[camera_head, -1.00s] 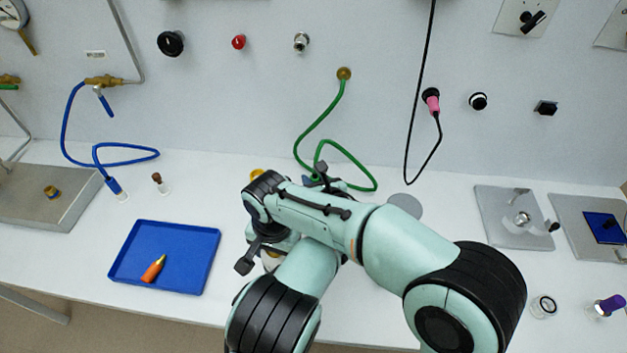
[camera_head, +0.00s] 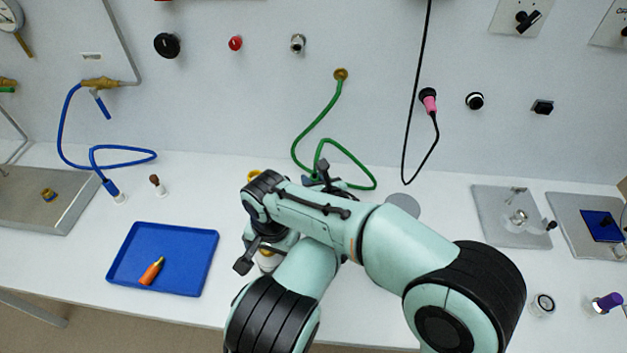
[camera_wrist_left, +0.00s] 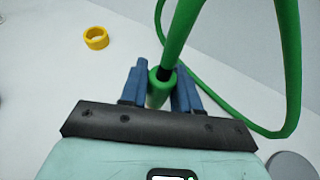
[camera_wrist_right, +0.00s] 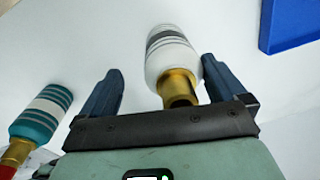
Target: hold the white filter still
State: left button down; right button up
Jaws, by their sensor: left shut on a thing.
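The white filter (camera_wrist_right: 171,45), with grey bands and a brass end fitting, shows in the right wrist view. My right gripper (camera_wrist_right: 160,66) is open around its brass end, with one finger on each side. The filter lies nearer the right-hand finger; I cannot tell whether they touch. In the left wrist view, my left gripper (camera_wrist_left: 160,82) is shut on the end of the green hose (camera_wrist_left: 183,35). In the head view the hose (camera_head: 318,127) runs down from a brass wall port. My arms hide most of the filter there.
A teal-and-white banded filter (camera_wrist_right: 41,112) lies left of the right gripper. A yellow ring (camera_wrist_left: 96,38) lies beyond the left gripper. A blue tray (camera_head: 195,280) holds an orange piece (camera_head: 151,271). A grey disc (camera_head: 404,205) lies right of my arms.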

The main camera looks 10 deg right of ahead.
jog(key=shift+s+d+f+h, duration=0.15)
jog(key=shift+s+d+f, duration=0.1)
jog(key=shift+f, duration=0.3)
jog(key=shift+s+d+f+h, duration=0.15)
jog(key=shift+d+f, duration=0.1)
jog(key=shift+f, duration=0.25)
jog(key=r, duration=1)
jog(key=shift+w+a, duration=0.2)
jog(key=shift+a, duration=0.1)
